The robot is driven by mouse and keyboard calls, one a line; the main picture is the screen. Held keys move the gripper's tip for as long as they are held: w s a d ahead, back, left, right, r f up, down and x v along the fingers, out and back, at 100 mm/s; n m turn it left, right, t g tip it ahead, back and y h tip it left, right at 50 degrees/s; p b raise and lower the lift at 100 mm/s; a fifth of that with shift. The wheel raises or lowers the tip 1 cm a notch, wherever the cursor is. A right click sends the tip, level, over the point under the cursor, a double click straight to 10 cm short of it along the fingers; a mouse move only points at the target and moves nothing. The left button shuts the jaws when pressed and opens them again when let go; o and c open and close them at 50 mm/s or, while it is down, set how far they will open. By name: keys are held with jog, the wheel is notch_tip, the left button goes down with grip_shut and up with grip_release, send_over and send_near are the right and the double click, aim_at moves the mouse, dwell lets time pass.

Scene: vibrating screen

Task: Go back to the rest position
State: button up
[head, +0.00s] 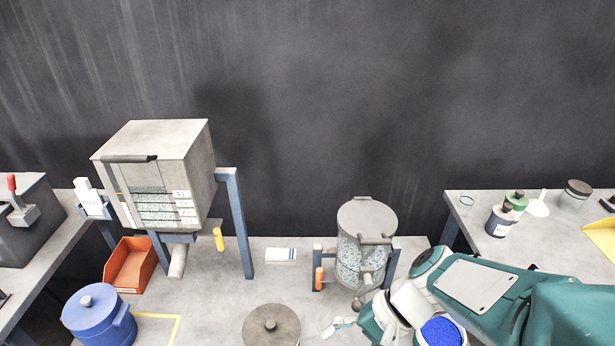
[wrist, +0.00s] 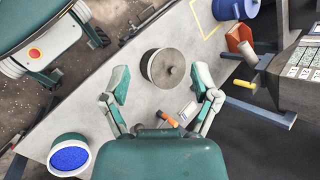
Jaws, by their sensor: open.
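My gripper (wrist: 161,78) is open and empty, with its two teal-and-grey fingers spread wide in the wrist view. In the head view my teal arm reaches in from the lower right, with my gripper (head: 345,328) low near the bench, right of the pot. The rest of my gripper is partly hidden by the arm or cut off by the frame.
The vibrating screen (head: 180,165) stands on blue legs at left. An orange bin (head: 130,265) and blue pot (head: 95,318) sit near it. A lidded glass vessel (head: 365,250) stands close behind my arm. Bottles (head: 500,222) stand right.

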jog(key=d+r+n+t+h, duration=0.5)
jog(key=d+r+t+h, duration=0.2)
jog(key=d+r+h, duration=0.1)
jog(key=shift+s+d+r, duration=0.2)
jog(key=shift+d+r, duration=0.55)
jog(key=shift+d, duration=0.05)
dwell(0.8)
